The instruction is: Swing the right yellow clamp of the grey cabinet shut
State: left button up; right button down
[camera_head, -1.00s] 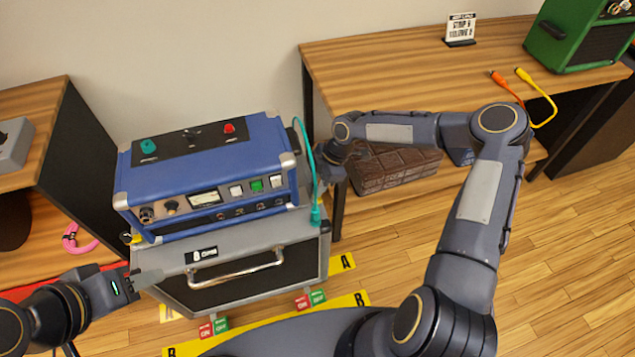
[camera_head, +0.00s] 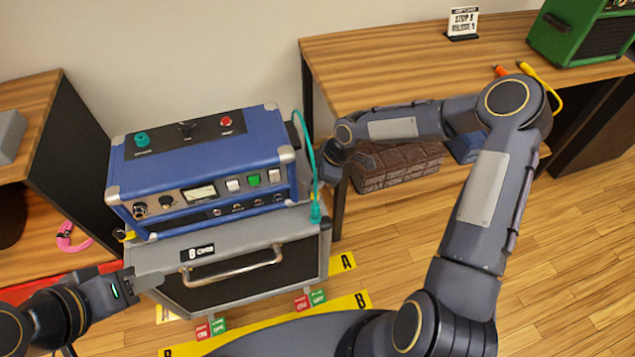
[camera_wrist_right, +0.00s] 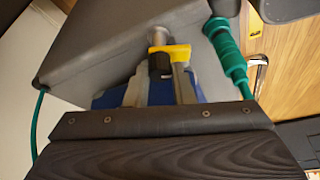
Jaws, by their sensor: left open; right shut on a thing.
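The grey cabinet (camera_head: 305,228) stands on the floor with a blue amplifier (camera_head: 195,165) on top. In the right wrist view the right yellow clamp (camera_wrist_right: 172,52) sits at the cabinet's grey side, between the fingers of my right gripper (camera_wrist_right: 160,72), which is shut on it. In the head view my right gripper (camera_head: 327,183) is at the cabinet's right side, and the clamp is mostly hidden there. The left yellow clamp (camera_head: 125,235) shows at the cabinet's left edge. My left gripper (camera_head: 145,280) is open and empty by the cabinet's front left.
A teal cable (camera_head: 306,150) with a thick plug (camera_wrist_right: 228,52) hangs close beside my right gripper. A wooden desk (camera_head: 400,75) stands right, with a brown brick-patterned case (camera_head: 400,168) below. Yellow floor strips (camera_head: 290,318) and red-green tags (camera_head: 310,299) lie before the cabinet.

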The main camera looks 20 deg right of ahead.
jog(key=m+t+b, duration=0.1)
jog(key=m+b, duration=0.1)
jog(key=b, duration=0.1)
jog(key=m+t+h+b, duration=0.1)
jog(key=m+b, duration=0.2)
jog(key=shift+a+f, duration=0.1)
jog(key=shift+f, duration=0.1)
jog(key=shift+s+r+m+t+h+b, duration=0.1)
jog(key=shift+m+t+h+b, duration=0.1)
jog(key=shift+m+b, duration=0.55)
jog(key=shift+r+m+t+h+b, duration=0.1)
jog(key=shift+m+h+b, duration=0.1)
jog(key=shift+m+b, duration=0.5)
jog(key=c, duration=1.2)
grip_release()
jog(key=shift+c, duration=0.2)
jog(key=p+v, duration=0.2)
jog(key=v, duration=0.5)
jog(key=shift+r, duration=0.4)
jog(key=shift+s, duration=0.1)
